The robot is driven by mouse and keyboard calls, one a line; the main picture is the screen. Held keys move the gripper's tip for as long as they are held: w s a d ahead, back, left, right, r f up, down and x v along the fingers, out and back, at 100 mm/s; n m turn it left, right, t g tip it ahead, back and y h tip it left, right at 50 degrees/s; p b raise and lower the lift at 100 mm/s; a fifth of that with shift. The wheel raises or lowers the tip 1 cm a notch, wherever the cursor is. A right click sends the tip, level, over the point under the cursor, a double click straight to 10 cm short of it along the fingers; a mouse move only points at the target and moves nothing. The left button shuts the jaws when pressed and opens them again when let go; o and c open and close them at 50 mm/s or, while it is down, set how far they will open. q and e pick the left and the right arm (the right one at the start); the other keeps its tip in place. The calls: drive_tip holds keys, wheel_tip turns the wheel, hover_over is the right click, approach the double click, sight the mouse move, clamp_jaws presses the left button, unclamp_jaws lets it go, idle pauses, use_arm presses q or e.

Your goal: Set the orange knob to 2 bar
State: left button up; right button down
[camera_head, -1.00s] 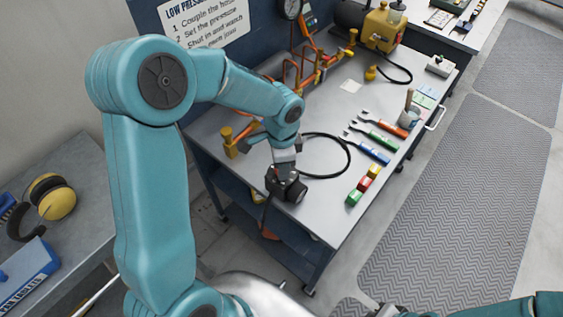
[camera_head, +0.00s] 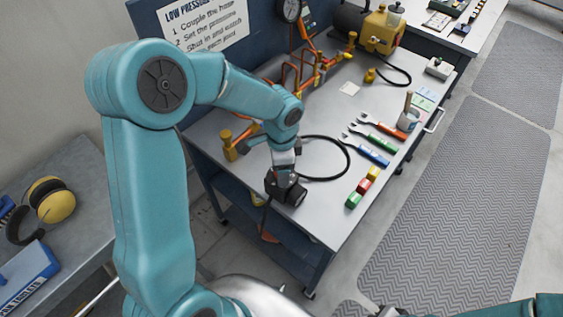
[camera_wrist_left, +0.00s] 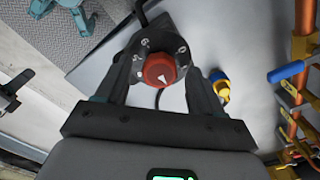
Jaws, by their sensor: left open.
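The orange-red round knob (camera_wrist_left: 160,70) shows in the left wrist view on a dark dial plate (camera_wrist_left: 165,42). It has a white pointer mark; small white figures stand around it, too small to read surely. My left gripper (camera_wrist_left: 158,72) is open, with one dark finger on each side of the knob. I cannot tell whether either finger touches it. In the head view my left gripper (camera_head: 285,190) is over the near end of the workbench (camera_head: 335,205), and the knob is hidden there. My right gripper (camera_head: 385,311) is cut off at the bottom edge.
Orange pipework (camera_head: 305,70) runs along the bench's back side. A black hose (camera_head: 348,160) loops beside the left gripper. Wrenches (camera_head: 375,138) and coloured blocks (camera_head: 362,186) lie along the right side. A yellow pump (camera_head: 383,30) stands at the far end.

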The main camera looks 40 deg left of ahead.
use_arm(q)
wheel_tip(320, 180, up, 16)
drive_tip(key=shift+r, duration=0.2)
idle(0.7)
